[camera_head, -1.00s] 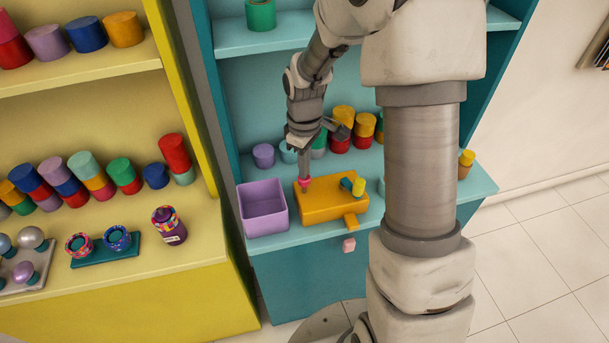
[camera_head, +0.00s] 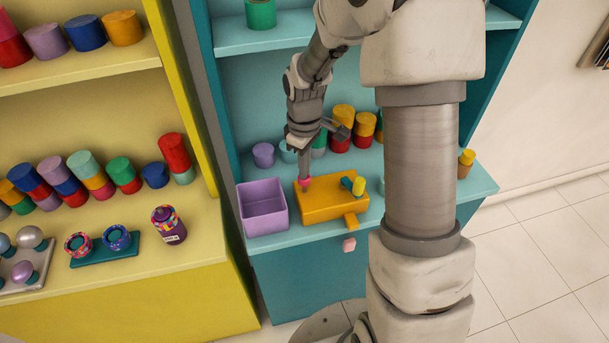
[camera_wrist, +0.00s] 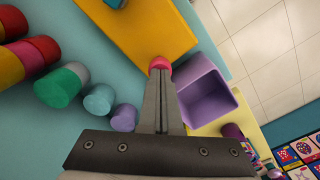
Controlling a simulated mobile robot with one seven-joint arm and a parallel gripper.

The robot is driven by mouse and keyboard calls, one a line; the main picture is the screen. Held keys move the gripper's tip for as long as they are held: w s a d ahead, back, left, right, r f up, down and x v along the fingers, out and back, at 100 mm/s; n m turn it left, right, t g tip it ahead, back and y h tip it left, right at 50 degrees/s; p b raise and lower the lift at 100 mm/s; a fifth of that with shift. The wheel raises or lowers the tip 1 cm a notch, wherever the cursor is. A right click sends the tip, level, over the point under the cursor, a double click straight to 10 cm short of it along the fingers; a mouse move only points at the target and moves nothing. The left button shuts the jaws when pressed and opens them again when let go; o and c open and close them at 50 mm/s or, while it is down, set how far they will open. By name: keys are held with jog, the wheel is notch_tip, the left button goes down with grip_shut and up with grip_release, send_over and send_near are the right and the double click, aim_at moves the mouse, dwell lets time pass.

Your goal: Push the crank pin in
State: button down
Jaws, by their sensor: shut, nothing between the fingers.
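An orange box (camera_head: 330,207) sits on the teal counter, with a teal and yellow crank-like piece (camera_head: 353,185) on its right part. A small pink-red pin (camera_head: 304,184) is at the box's left back corner; it also shows in the wrist view (camera_wrist: 160,63). My gripper (camera_head: 304,177) is shut and points down, its fingertips right at the pin's top. In the wrist view the closed fingers (camera_wrist: 160,78) meet the pin and hide part of it. I cannot tell how deep the pin sits.
An open purple bin (camera_head: 263,222) stands just left of the box. Several coloured cylinders (camera_head: 342,125) stand behind it. A small pink block (camera_head: 349,244) shows at the counter's front. A yellow shelf unit (camera_head: 120,265) is at the left.

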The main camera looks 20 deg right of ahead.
jog(key=shift+f+b, duration=0.35)
jog(key=shift+f, duration=0.3)
notch_tip(320, 180, up, 5)
jog(key=p, duration=0.4)
jog(key=shift+r, duration=0.15)
dwell(0.3)
jog(key=shift+s+r, duration=0.1)
jog(key=shift+r, duration=0.3)
jog(key=s+r+m+t, duration=0.2)
jog(key=s+r, duration=0.2)
jog(key=r, duration=0.3)
jog(key=s+r+m+t, duration=0.1)
jog(key=s+r+m, duration=0.1)
jog(key=s+r, duration=0.45)
jog(key=s+r+m+t, duration=0.2)
jog(key=s+r+m, duration=0.3)
jog(key=s, duration=0.4)
jog(key=shift+s+r+t, duration=0.3)
jog(key=shift+s+r, duration=0.1)
jog(key=shift+r, duration=0.35)
